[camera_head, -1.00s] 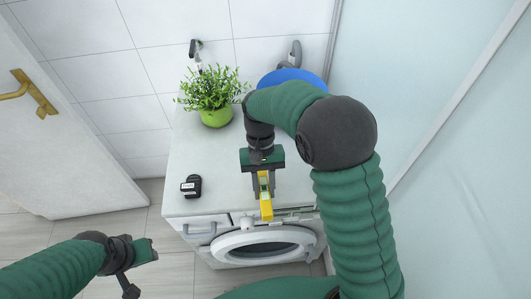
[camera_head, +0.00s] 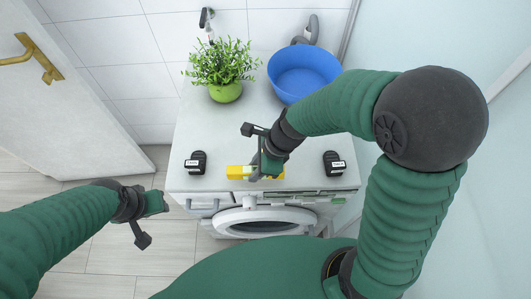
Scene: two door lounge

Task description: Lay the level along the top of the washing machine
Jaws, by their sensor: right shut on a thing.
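The washing machine (camera_head: 200,130) stands in the middle with its white top clear in part and its round door facing me. The yellow level (camera_head: 241,172) lies sideways near the front edge of the top, between two small black labelled objects. My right gripper (camera_head: 263,172) is shut on the level near its middle and hides part of it. I cannot tell whether the level touches the top or is held just above it. My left gripper (camera_head: 143,215) is at the lower left, away from the machine, with its fingers apart and nothing between them.
Small black labelled objects stand at the left (camera_head: 196,163) and right (camera_head: 334,164) of the top. A green potted plant (camera_head: 225,90) and a blue basin (camera_head: 304,73) stand at the back. A door with a brass handle (camera_head: 38,60) is at the left, a pale panel at the right.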

